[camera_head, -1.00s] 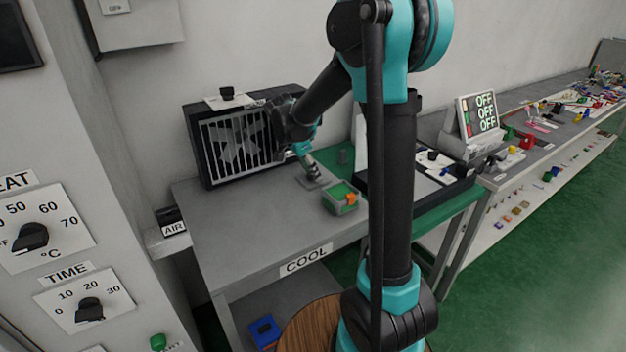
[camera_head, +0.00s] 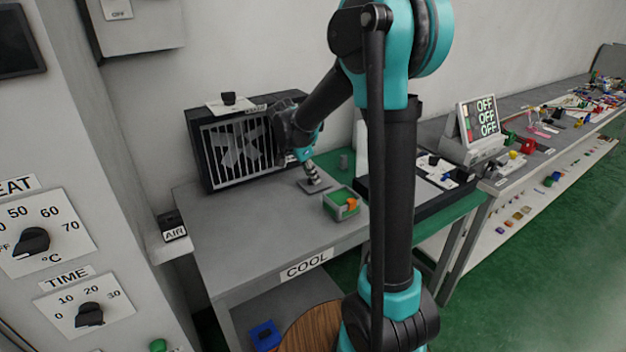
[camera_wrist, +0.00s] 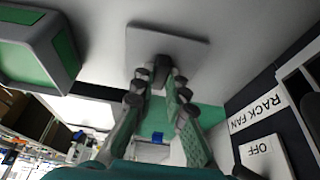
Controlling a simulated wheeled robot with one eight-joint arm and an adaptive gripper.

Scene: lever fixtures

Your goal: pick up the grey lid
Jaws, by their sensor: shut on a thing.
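The grey lid (camera_head: 316,187) is a flat square plate at the grey table's surface, in front of the fan box. It also shows in the wrist view (camera_wrist: 185,45), with a dark knob between my fingers. My gripper (camera_head: 314,178) points down onto the lid; in the wrist view my gripper (camera_wrist: 162,75) has both fingers closed around the knob. I cannot tell whether the lid touches the table.
A grey and green box (camera_head: 341,203) with an orange piece in it stands just right of the lid. The black rack fan (camera_head: 240,148) is behind on the left. The table's front left, above the COOL label (camera_head: 306,263), is clear.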

